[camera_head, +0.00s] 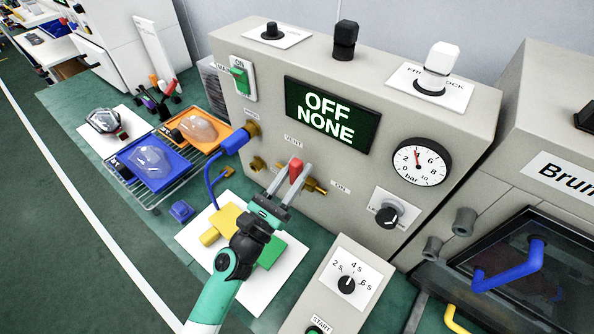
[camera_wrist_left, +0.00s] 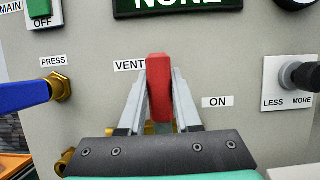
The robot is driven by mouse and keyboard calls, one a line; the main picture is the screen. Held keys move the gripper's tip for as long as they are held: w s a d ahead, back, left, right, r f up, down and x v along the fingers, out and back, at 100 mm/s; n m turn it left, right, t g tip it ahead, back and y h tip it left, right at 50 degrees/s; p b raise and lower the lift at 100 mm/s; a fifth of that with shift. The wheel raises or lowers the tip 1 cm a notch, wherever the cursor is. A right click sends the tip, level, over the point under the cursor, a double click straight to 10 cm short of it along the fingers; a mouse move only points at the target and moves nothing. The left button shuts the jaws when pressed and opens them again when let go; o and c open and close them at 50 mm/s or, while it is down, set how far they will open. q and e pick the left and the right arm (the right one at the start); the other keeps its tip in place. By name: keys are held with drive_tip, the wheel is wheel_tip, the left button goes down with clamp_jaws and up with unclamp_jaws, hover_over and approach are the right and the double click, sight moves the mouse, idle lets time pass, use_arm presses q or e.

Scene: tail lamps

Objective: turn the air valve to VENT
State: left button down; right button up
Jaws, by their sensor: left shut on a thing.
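The air valve has a red lever (camera_head: 296,170) on the front of the grey test cabinet (camera_head: 440,245). My left gripper (camera_head: 295,176) is shut on the red lever, with one finger on each side. In the left wrist view the lever (camera_wrist_left: 159,90) stands about upright between the fingers. The VENT label (camera_wrist_left: 129,66) is just left of its top, and the ON label (camera_wrist_left: 217,102) is lower to the right. Brass fittings (camera_head: 318,187) show behind the fingers; the valve body is mostly hidden. My right gripper is not in view.
A blue plug (camera_head: 236,141) sits in the PRESS port left of the valve. A display (camera_head: 328,117) reads OFF NONE. A pressure gauge (camera_head: 421,162) and LESS/MORE knob (camera_head: 388,213) are to the right. Blue (camera_head: 180,178) and orange (camera_head: 228,130) lamp trays stand on a rack at left.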

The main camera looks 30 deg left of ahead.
use_arm(q)
drive_tip(key=c, duration=0.6)
unclamp_jaws()
drive_tip(key=shift+a, duration=0.1)
drive_tip(key=b+v, duration=0.2)
drive_tip(key=v, duration=0.9)
drive_tip(key=shift+s+f, duration=0.15)
drive_tip(key=shift+s, duration=0.15)
